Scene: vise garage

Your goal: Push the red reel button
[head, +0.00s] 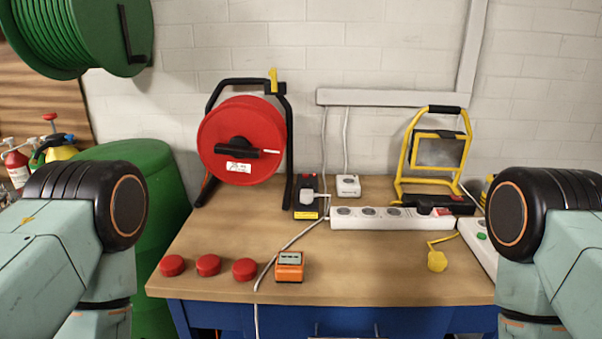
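A red cable reel (240,137) stands upright in a black tubular frame at the back left of the workbench (330,250). A black crank handle and a white label are on its face. At the reel's right foot is a black socket box (306,205) with a plug and white cable in it. A small reddish patch (306,183) shows at the top of this box; it is too small to tell whether it is a button. My two arms show at the left and right edges, but both grippers are out of view.
Several things stand on the bench: red round caps (208,265), an orange meter (289,266), a white power strip (390,217), a yellow work lamp (435,150) and a yellow plug (437,261). A white cable crosses the bench. A green barrel (150,170) stands left.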

